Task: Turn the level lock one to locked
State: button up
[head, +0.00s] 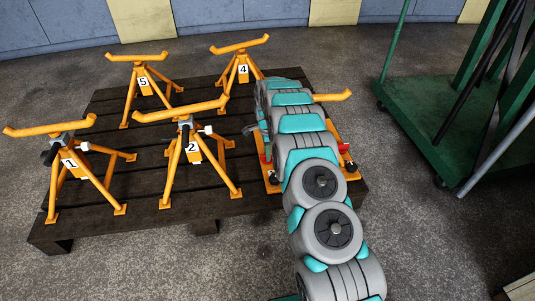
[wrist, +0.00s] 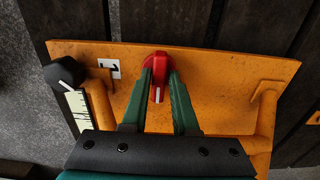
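In the wrist view a red knob (wrist: 159,84) with a white pointer line sits on an orange plate (wrist: 220,70). The line points down toward my gripper. My gripper (wrist: 162,78) has its two green fingers on either side of the knob, and the knob fills the gap between the tips. A white label (wrist: 111,67) is on the plate left of the knob. In the head view my arm hides the gripper and most of this orange unit (head: 272,187); red parts show at its left (head: 266,158) and right (head: 343,147).
A black knob (wrist: 66,72) and white scale (wrist: 76,109) sit left of the fingers. Orange stands numbered 1 (head: 71,163), 2 (head: 193,149), 4 (head: 243,70) and 5 (head: 143,82) stand on a dark pallet (head: 150,221). A green trolley (head: 440,140) stands at right.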

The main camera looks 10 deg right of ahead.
jog(key=o, duration=0.3)
jog(key=shift+r, duration=0.1)
notch_tip(320, 180, up, 7)
jog(key=shift+f, duration=0.15)
jog(key=shift+r, duration=0.4)
dwell(0.3)
